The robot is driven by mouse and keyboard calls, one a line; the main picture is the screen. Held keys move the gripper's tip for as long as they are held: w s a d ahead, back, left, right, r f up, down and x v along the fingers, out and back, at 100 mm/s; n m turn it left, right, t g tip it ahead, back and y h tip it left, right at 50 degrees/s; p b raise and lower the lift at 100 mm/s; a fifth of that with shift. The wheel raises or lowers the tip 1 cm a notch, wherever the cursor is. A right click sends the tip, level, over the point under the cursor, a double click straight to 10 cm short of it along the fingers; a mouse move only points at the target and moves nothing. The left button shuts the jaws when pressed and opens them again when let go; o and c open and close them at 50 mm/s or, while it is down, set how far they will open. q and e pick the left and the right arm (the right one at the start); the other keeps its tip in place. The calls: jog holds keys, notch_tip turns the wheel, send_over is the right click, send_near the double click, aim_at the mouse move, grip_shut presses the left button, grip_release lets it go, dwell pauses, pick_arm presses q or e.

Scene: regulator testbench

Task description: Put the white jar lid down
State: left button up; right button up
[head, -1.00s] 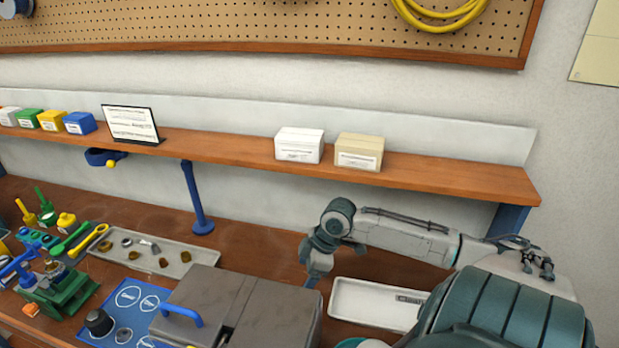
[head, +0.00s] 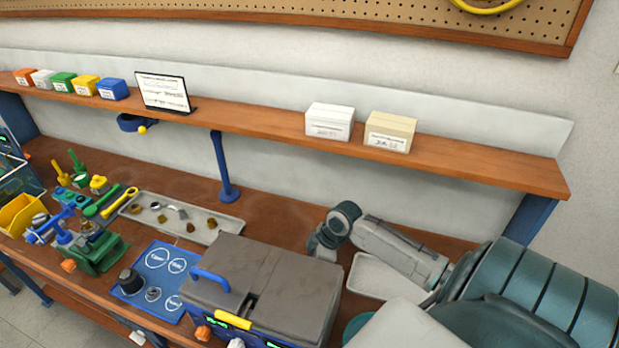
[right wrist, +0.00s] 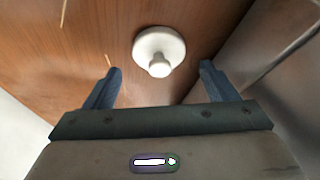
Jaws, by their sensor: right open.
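The white jar lid (right wrist: 158,46), a round disc with a knob, rests on the brown wooden bench top in the right wrist view, knob towards the camera. My right gripper (right wrist: 160,69) is open, with one blue finger on each side of the lid's knob in the picture and a gap on both sides. Neither finger appears to touch the lid. In the head view, my right wrist is behind the grey case (head: 290,285), which hides the fingertips, and I cannot make out the lid there. My left gripper is not in view.
The grey case stands close left of my right gripper. A white tray (head: 372,278) lies to its right, partly covered by my arm. The shelf (head: 450,162) with a white box (head: 329,121) and a beige box (head: 390,132) runs behind. Tools and a parts tray (head: 205,232) are further left.

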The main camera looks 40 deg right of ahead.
jog(key=shift+p+x, duration=0.4)
jog(key=shift+x, duration=1.05)
jog(key=c, duration=0.9)
jog(key=shift+r, duration=0.15)
